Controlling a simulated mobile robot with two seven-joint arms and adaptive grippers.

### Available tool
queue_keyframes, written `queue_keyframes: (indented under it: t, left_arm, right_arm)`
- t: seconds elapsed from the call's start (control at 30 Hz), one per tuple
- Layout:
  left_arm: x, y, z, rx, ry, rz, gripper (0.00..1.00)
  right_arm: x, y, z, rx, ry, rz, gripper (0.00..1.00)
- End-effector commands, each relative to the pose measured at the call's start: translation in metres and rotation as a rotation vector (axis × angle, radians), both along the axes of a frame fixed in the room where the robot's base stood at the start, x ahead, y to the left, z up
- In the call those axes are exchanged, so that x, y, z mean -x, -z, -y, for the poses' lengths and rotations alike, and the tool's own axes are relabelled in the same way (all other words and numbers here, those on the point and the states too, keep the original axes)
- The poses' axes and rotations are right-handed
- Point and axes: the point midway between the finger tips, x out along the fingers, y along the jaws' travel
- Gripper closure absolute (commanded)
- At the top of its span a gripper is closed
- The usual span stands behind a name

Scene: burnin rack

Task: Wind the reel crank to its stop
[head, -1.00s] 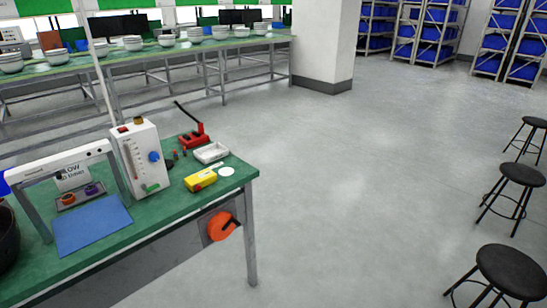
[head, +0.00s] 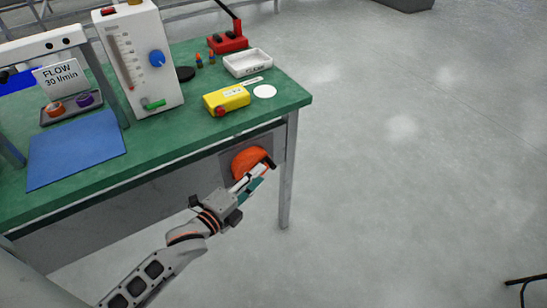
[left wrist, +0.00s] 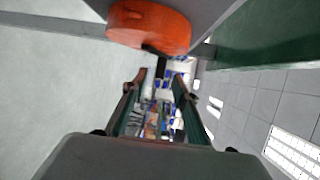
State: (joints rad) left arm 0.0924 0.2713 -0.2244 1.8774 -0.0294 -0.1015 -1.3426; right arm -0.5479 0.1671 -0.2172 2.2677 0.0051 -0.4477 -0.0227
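The orange reel (head: 250,162) is mounted on a grey plate under the green table's front edge. Its dark crank handle (head: 269,163) points out to the right. My left gripper (head: 256,181) is right at the crank, its fingertips just below and beside the handle. In the left wrist view the reel (left wrist: 150,27) fills the upper middle. My left gripper's fingers (left wrist: 160,88) stand apart there, and a small dark piece, likely the handle, shows near the gap between the tips. Whether they touch it I cannot tell. My right gripper is not in view.
The green table (head: 190,142) carries a white flow meter (head: 135,60), a yellow device (head: 226,99), a white tray (head: 247,63), a red tool (head: 228,42) and a blue mat (head: 75,148). A table leg (head: 287,170) stands right of the reel.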

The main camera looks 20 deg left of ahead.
Motion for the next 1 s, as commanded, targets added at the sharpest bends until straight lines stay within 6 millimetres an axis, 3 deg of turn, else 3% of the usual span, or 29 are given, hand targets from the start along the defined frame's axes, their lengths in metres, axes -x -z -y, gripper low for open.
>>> queue_keyframes:
  t: [0.5, 0.9, 1.0]
  left_arm:
    - [-0.062, 0.008, 0.017, 0.003, -0.001, -0.003, 0.71]
    - [-0.069, 0.006, 0.019, 0.003, 0.0, -0.001, 0.71]
    - [-0.069, 0.007, 0.019, 0.004, 0.0, -0.001, 0.97]
  right_arm:
    - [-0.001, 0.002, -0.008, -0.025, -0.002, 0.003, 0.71]
    - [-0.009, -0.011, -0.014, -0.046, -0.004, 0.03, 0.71]
    - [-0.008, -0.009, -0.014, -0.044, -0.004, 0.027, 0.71]
